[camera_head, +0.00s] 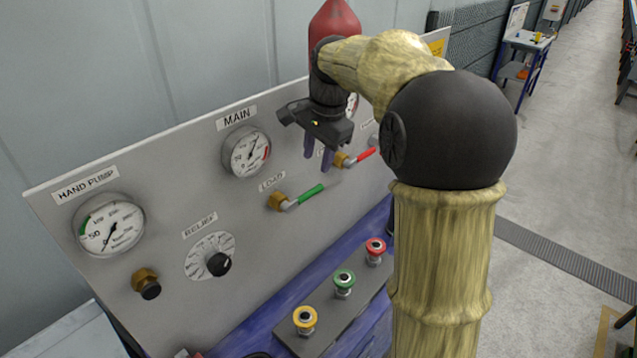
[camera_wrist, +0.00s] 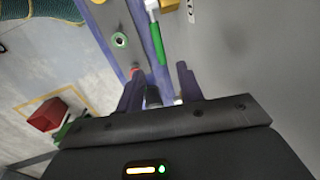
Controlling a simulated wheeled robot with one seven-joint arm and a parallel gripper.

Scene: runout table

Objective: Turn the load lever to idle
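The load lever (camera_head: 310,194) has a green grip on a brass valve and sits low on the grey panel in the head view. It slopes up to the right; its label above reads like LOAD, a little blurred. The green grip also shows in the wrist view (camera_wrist: 157,44), beyond the fingertips. My gripper (camera_head: 318,160) is open and empty, with its purple fingers pointing down, above and right of the green grip. In the wrist view, my gripper (camera_wrist: 159,70) has a clear gap between its fingers. No idle mark can be made out.
A red lever (camera_head: 363,155) sits right of the green one, close to my fingers. Gauges and a relief knob (camera_head: 219,264) lie left. Yellow, green and red buttons (camera_head: 344,280) stand on a box below the panel. A red cylinder (camera_head: 330,22) rises behind my gripper.

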